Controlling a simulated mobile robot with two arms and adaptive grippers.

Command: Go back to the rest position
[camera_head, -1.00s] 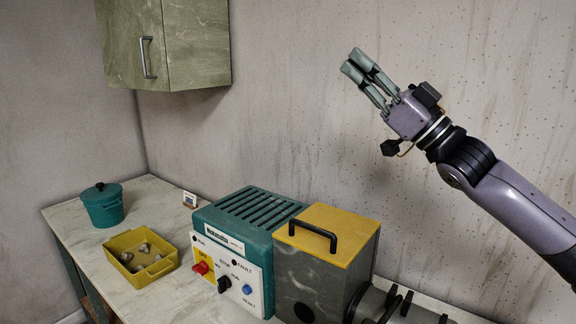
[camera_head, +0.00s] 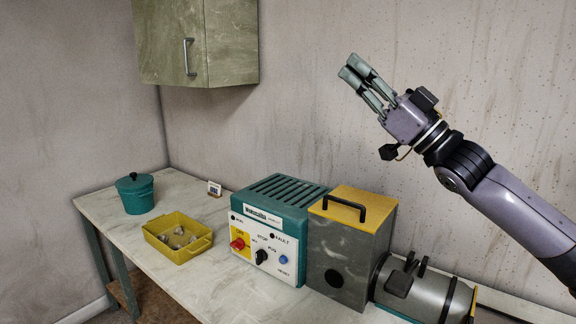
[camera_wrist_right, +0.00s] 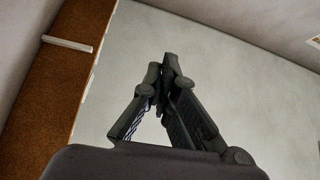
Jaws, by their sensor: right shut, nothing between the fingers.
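My right gripper (camera_head: 359,77) is raised in the air at the upper right of the head view, in front of the bare wall. Its fingers are together with nothing between them. In the right wrist view the fingertips (camera_wrist_right: 169,62) also meet, with a plain pale surface behind them. The right arm comes in from the right edge, well above the bench (camera_head: 205,290). My left gripper is in neither view.
On the bench stand a teal lidded pot (camera_head: 135,195), a yellow tray (camera_head: 196,249) with several small pieces, a teal control box (camera_head: 262,262), a grey box with yellow top (camera_head: 360,203) and a grey motor (camera_head: 437,294). A green cabinet (camera_head: 232,45) hangs above.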

